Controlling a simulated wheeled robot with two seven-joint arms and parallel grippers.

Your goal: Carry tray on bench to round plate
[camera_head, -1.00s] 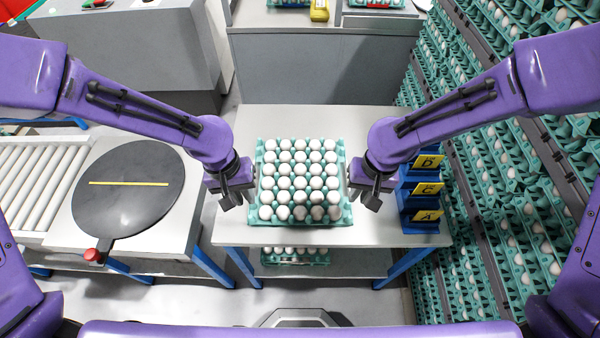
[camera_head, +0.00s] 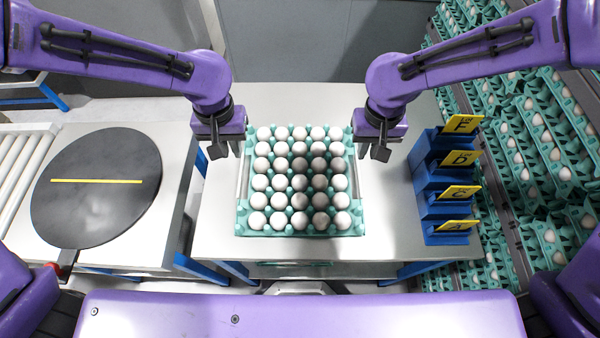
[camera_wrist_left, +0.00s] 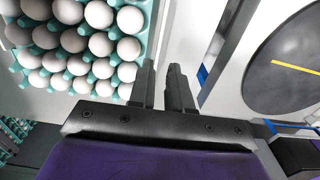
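The tray of white eggs, a turquoise tray (camera_head: 243,222), sits on the bench (camera_head: 218,225). The round plate (camera_head: 95,205) is dark, with a yellow line, on a stand to the left. My left gripper (camera_head: 228,150) is beside the tray's left far part, fingers apart. The left wrist view shows its two fingers (camera_wrist_left: 164,85) with an empty gap, the tray (camera_wrist_left: 158,20) just left of them and the plate (camera_wrist_left: 290,88) at right. My right gripper (camera_head: 371,150) is beside the tray's right far part, fingers apart. Contact with the tray is unclear.
A blue holder (camera_head: 425,195) with yellow lettered cards stands right of the tray. Stacked egg trays (camera_head: 530,150) fill the right side. A roller conveyor (camera_head: 12,165) lies left of the plate. A gap separates bench and plate stand.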

